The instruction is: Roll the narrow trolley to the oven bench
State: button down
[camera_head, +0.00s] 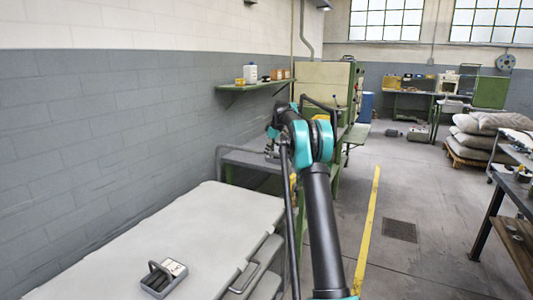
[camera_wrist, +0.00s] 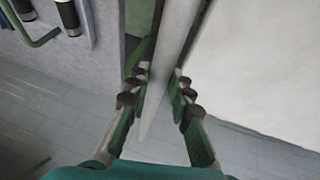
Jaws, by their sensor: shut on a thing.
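My gripper (camera_wrist: 158,88) is shut on a pale grey bar (camera_wrist: 172,38) in the wrist view, one finger on each side of it. The bar seems to be a handle or post of the trolley, but I cannot tell for sure. In the head view my arm reaches forward, and my gripper is mostly hidden near a grey-topped green bench by the wall. The trolley's body cannot be made out there. A bench (camera_head: 410,93) stands at the far back with a white box-like device (camera_head: 447,84) on it, possibly the oven.
A white-topped cabinet (camera_head: 190,225) fills the front left, with a small grey box (camera_head: 164,280) on it. A yellow floor line (camera_head: 367,230) runs along the aisle. Sacks on a pallet (camera_head: 478,138) and a dark workbench (camera_head: 515,180) stand right. The middle floor is clear.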

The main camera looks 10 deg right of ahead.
jog(key=shift+w+d, duration=0.65)
jog(key=shift+w, duration=0.15)
jog(key=c, duration=1.3)
grip_release()
jog(key=shift+c, duration=0.2)
jog(key=shift+r, duration=0.1)
jog(key=v, duration=1.1)
jog(key=shift+s+r, duration=0.15)
jog(key=shift+r, duration=0.2)
jog(key=shift+d, duration=0.1)
